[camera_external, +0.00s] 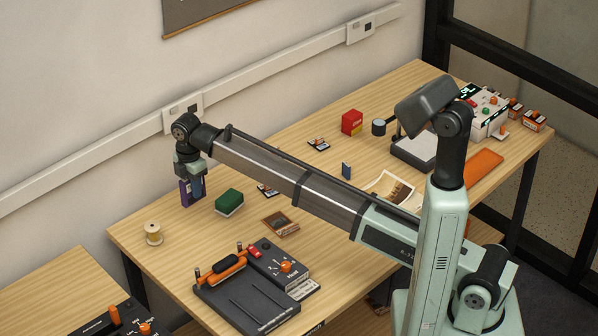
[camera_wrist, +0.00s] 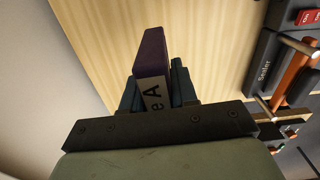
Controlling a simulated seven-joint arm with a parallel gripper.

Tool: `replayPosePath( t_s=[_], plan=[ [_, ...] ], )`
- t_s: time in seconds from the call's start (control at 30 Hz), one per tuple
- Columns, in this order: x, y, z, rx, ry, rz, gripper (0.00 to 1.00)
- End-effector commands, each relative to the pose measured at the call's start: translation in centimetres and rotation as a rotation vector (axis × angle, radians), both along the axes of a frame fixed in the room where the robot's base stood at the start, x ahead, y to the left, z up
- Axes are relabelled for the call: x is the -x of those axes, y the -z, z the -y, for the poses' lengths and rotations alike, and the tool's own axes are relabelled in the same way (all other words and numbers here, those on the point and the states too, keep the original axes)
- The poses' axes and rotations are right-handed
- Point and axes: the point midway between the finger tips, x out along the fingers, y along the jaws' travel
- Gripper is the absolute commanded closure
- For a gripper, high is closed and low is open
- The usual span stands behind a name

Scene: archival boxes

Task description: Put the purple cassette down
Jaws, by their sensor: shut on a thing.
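The purple cassette (camera_external: 185,193) is in my gripper (camera_external: 193,188) at the far left of the table, near the wall. In the wrist view the cassette (camera_wrist: 151,55) stands out between the two fingers of my gripper (camera_wrist: 155,90), with a pale label marked with a large "A". The gripper is shut on it. The cassette looks upright in the external view. I cannot tell whether its lower end touches the table.
A green block (camera_external: 229,202) lies right of the cassette and a thread spool (camera_external: 153,233) stands in front of it. A sealer (camera_external: 250,288) is at the front edge; its edge shows in the wrist view (camera_wrist: 262,70). Bare wood lies between the spool and the green block.

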Motion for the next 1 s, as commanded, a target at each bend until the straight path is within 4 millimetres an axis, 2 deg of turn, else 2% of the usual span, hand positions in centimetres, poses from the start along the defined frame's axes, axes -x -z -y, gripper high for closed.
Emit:
replayPosePath(
  t_s=[0.17, 0.27, 0.5, 0.77, 1.0],
  plan=[
    [0.0, 0.4, 0.0, 0.000, 0.045, 0.000, 1.00],
    [0.0, 1.5, 0.1, 0.001, 0.049, -0.001, 1.00],
    [0.0, 5.2, 0.1, 0.001, 0.048, 0.000, 1.00],
    [0.0, 7.3, 0.1, 0.001, 0.047, -0.001, 1.00],
    [0.0, 9.9, 0.1, 0.000, 0.046, 0.000, 1.00]
  ],
)
